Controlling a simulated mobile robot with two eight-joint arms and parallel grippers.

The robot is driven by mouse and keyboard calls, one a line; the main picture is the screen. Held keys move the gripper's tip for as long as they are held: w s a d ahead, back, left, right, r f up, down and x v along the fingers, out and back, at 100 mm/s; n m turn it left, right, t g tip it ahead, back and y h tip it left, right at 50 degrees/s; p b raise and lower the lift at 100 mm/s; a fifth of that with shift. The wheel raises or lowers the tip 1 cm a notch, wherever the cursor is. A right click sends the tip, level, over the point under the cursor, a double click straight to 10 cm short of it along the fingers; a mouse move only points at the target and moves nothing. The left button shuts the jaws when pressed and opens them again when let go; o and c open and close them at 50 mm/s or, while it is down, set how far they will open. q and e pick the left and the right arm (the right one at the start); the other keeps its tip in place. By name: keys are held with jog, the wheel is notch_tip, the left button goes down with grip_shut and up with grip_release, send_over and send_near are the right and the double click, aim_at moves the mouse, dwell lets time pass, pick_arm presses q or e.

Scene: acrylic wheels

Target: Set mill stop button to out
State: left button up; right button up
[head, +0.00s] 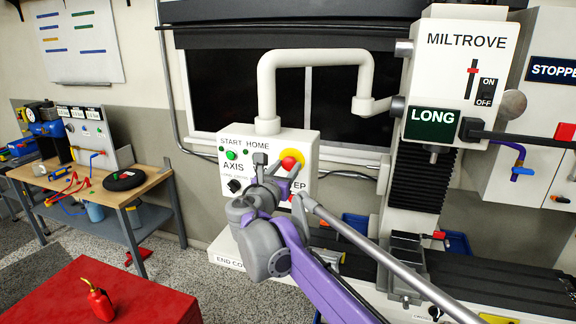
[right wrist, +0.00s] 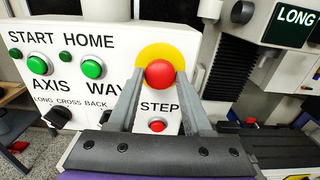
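The mill's control panel (head: 308,150) is white, with a large red mushroom stop button (head: 288,163) on a yellow disc at its upper right. In the right wrist view the red button (right wrist: 159,74) shows between my two fingertips. My right gripper (head: 277,166) is open and empty in front of the panel, its fingers spread to either side of the button. I cannot tell whether the fingers touch the button or the disc, or whether the button is in or out. My left gripper is not in view.
Green buttons (right wrist: 92,68) sit left of the stop button, and a smaller red STEP button (right wrist: 157,125) sits below it. A black knob (right wrist: 57,117) is at lower left. The LONG display (head: 432,124) stands on the mill to the right. A red cart (head: 70,295) is at front left.

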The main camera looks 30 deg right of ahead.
grip_shut()
jog(key=shift+r+m+p, duration=0.1)
jog(key=shift+m+p, duration=0.3)
jog(key=shift+m, duration=0.1)
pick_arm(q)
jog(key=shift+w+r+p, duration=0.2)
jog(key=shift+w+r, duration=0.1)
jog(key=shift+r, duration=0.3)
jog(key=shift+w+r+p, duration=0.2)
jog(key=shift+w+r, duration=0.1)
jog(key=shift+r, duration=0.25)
pick_arm(e)
jog(key=shift+m, duration=0.9)
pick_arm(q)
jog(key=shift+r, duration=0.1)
pick_arm(e)
jog(key=shift+a+r+m+p, duration=0.15)
jog(key=shift+m+p, duration=0.35)
jog(key=shift+m, duration=0.4)
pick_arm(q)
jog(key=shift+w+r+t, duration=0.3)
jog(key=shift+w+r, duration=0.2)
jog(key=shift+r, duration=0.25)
pick_arm(e)
jog(key=shift+s+m, duration=0.1)
jog(key=shift+m, duration=0.4)
